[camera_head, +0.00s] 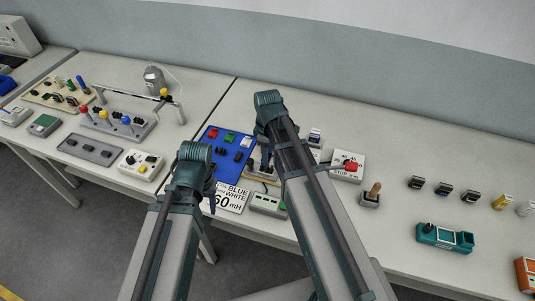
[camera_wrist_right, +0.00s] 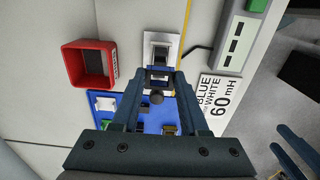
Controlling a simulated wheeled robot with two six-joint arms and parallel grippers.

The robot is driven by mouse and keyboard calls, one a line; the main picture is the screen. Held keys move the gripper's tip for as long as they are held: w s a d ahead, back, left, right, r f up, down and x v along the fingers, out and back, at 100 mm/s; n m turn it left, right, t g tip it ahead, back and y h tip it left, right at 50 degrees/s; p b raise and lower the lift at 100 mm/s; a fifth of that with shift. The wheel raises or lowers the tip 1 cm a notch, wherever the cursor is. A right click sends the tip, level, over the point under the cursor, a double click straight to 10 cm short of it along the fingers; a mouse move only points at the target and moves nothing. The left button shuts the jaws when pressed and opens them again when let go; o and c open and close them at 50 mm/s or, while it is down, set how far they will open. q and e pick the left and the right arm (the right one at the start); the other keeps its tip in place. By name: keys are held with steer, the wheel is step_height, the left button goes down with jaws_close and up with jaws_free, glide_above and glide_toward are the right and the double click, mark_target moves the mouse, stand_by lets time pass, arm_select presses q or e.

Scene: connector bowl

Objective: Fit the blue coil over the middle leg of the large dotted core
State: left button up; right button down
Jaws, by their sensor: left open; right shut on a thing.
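My right gripper (camera_wrist_right: 158,76) is shut on a small part at its fingertips. Just beyond the tips in the right wrist view stands a black core-like piece (camera_wrist_right: 160,51) on a pale base. I cannot make out dots on it or its middle leg. In the head view my right gripper (camera_head: 265,170) points down, right of the blue tray. My left gripper (camera_wrist_right: 278,138) is open and empty, with its two fingers apart, beyond the label card.
The blue tray (camera_head: 208,162) holds red, green and white pieces and several black ones. A label card (camera_wrist_right: 216,100) reads "BLUE WHITE 60 mH". A grey-green meter box (camera_head: 268,205) lies at the front edge. A red open box (camera_wrist_right: 68,66) stands left of the core.

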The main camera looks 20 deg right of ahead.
steer(key=shift+f+b, duration=2.3)
steer(key=shift+f, duration=0.15)
steer(key=shift+c, duration=1.7)
jaws_free()
step_height(320, 180, up, 14)
steer(key=p, duration=1.4)
steer(key=shift+f, duration=0.15)
